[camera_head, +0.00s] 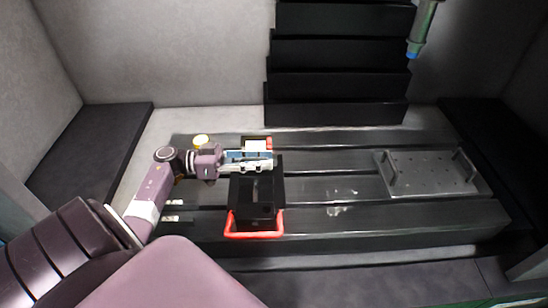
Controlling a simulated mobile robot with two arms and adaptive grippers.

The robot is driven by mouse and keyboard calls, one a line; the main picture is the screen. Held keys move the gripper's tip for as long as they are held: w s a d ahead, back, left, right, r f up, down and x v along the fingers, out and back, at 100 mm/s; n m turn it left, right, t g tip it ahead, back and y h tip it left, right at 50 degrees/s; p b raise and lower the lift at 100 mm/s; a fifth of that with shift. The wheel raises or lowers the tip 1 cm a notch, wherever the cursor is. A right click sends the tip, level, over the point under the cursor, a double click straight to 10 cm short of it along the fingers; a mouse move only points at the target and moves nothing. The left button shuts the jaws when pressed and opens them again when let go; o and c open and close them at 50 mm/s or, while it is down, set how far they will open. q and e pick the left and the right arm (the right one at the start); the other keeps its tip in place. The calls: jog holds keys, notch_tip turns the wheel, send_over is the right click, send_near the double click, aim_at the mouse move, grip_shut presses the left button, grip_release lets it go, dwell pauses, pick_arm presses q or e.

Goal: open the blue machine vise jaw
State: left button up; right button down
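A machine vise with a black body (262,190) sits on the slotted table, left of the middle. A red bar-like handle (255,235) bends around its front end. My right gripper is not in view.
The dark slotted table (330,215) is mostly clear in the middle. A grey plate with two upright handles (430,175) lies on its right. A greenish cylinder with a blue tip (423,28) hangs at upper right. Black stepped bellows (338,65) rise behind.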

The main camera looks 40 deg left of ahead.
pick_arm(q)
jog(key=x, duration=0.2)
jog(key=shift+w+d, duration=0.2)
jog(key=shift+d, duration=0.05)
jog(key=shift+w+d, duration=0.2)
jog(key=shift+w, duration=0.15)
grip_shut()
